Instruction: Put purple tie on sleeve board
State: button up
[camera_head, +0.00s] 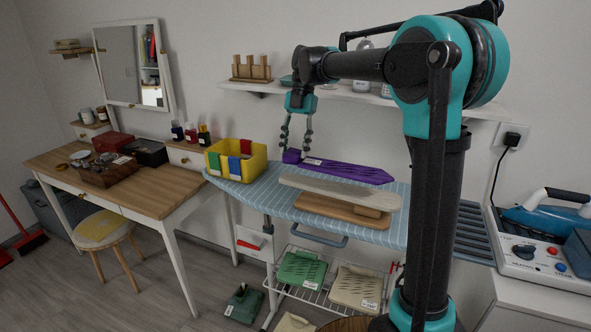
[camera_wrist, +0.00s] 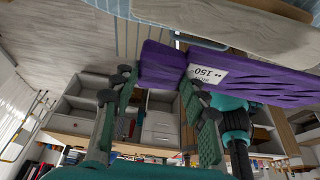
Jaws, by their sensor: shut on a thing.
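The purple tie (camera_head: 345,170) is a long flat purple piece with a white label. My gripper (camera_head: 296,150) is shut on its narrow left end. In the wrist view the tie (camera_wrist: 250,82) runs right from between the fingers (camera_wrist: 158,78), with its label facing the camera. The sleeve board (camera_head: 335,191) is a pale padded board on a wooden base, standing on the ironing board. It also shows at the top of the wrist view (camera_wrist: 215,18). In the head view the tie appears just behind the sleeve board; I cannot tell whether it touches the ironing board.
The blue striped ironing board (camera_head: 260,196) carries a yellow bin (camera_head: 243,172) with coloured cloths at its left end. A wall shelf (camera_head: 330,94) hangs behind. A wooden desk (camera_head: 150,190) stands left, and a steam iron station (camera_head: 535,245) stands right.

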jog(key=shift+f, duration=3.7)
jog(key=o, duration=1.2)
jog(key=shift+c, duration=0.2)
jog(key=v, duration=1.2)
jog(key=shift+s+a, duration=0.1)
